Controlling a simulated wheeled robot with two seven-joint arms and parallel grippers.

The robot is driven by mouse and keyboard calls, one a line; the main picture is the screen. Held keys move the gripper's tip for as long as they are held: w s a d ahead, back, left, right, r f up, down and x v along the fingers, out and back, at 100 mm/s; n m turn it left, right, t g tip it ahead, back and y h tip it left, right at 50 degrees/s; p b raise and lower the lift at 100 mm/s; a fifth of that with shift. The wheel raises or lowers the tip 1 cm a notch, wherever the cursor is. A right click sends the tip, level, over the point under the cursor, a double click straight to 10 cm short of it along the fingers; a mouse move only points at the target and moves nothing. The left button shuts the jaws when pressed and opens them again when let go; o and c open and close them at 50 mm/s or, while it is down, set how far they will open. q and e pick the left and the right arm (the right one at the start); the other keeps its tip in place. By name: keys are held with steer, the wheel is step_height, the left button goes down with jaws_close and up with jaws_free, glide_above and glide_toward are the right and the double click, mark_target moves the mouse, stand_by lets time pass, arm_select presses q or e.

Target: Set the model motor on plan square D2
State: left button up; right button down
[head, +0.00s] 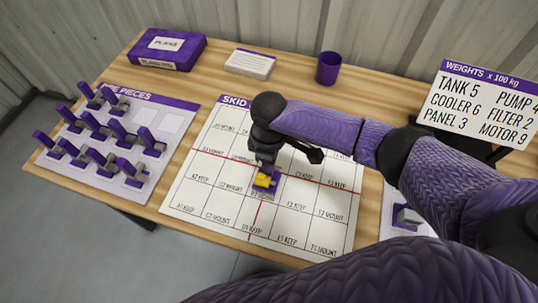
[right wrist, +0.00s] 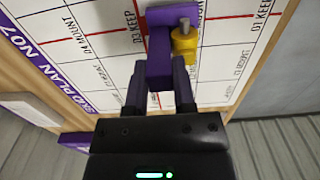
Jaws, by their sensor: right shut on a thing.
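The model motor shows in the head view (head: 265,181) and in the right wrist view (right wrist: 184,45). It has a yellow body with a grey stub, a purple base and a purple upright handle. My right gripper (head: 264,165) is shut on the handle; its dark fingers show in the right wrist view (right wrist: 159,88). The motor is over the middle of the white plan sheet (head: 200,190), around square D2, between the D3 and D1 labels. I cannot tell whether its base touches the sheet. My arm hides part of the plan. My left gripper is not in view.
A pieces sheet (head: 165,105) with several grey and purple pieces lies at the left. A purple box (head: 165,50), a card stack (head: 250,63) and a purple cup (head: 329,68) stand at the back. A weights sign (head: 480,100) stands at the right.

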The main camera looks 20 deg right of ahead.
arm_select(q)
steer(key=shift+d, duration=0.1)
arm_select(e)
steer(key=shift+r+p, duration=0.1)
steer(key=shift+p, duration=0.3)
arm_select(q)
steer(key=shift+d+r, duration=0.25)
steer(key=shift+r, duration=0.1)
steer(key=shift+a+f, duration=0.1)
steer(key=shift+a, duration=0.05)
arm_select(e)
steer(key=shift+f, duration=0.2)
steer(key=shift+f, duration=0.15)
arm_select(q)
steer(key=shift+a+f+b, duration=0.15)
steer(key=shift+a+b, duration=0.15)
arm_select(e)
steer(key=shift+f, duration=0.1)
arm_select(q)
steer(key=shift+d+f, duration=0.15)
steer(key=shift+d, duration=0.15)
arm_select(e)
steer(key=shift+f, duration=0.3)
steer(key=shift+c, duration=1.8)
jaws_free()
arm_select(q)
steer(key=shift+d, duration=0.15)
